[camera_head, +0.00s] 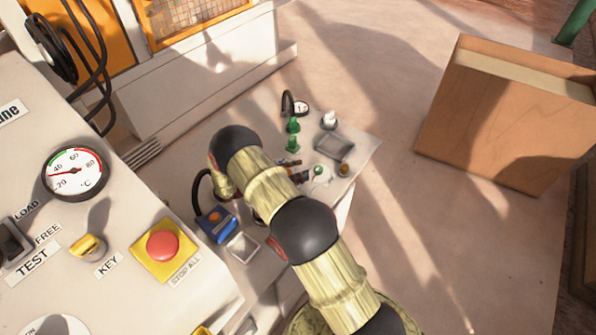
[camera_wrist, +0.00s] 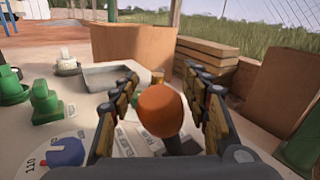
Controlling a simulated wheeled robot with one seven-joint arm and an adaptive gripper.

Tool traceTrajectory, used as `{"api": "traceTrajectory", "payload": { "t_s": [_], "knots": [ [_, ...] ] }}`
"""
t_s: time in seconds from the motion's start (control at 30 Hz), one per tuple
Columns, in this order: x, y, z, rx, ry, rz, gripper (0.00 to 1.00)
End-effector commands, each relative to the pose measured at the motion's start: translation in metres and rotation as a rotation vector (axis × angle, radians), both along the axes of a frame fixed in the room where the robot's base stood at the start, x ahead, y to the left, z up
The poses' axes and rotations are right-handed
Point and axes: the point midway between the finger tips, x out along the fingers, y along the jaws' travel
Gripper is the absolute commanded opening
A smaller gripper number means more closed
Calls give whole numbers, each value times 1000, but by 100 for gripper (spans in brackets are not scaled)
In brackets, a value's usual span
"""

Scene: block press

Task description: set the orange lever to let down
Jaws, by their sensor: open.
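The orange lever's round knob (camera_wrist: 161,110) shows large in the middle of the wrist view, with a dark shaft running down from it. My gripper (camera_wrist: 160,78) is open, one finger on each side of the knob. Small gaps seem to show between the knob and the fingers; contact cannot be told for certain. In the head view my arm covers much of the bench, and the lever is not clear there.
A blue dial (camera_wrist: 66,152) and green fittings (camera_wrist: 45,105) stand left of my gripper. A grey tray (camera_wrist: 112,74) lies beyond it. In the head view, a control panel with a red stop button (camera_head: 163,246) is at left. A wooden box (camera_head: 495,115) stands at right.

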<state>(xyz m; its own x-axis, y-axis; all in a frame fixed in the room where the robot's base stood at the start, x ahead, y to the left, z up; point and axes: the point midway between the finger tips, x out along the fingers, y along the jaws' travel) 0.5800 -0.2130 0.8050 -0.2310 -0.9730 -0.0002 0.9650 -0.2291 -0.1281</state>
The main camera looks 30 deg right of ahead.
Motion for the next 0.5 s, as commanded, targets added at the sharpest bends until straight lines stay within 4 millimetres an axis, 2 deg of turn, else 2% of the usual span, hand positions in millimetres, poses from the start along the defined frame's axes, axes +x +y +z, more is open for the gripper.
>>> {"api": "traceTrajectory", "payload": {
  "t_s": [0.2,0.5],
  "knots": [
    [0,0,0,0,0,0,46],
    [0,0,0,0,0,-1,29]
  ]
}}
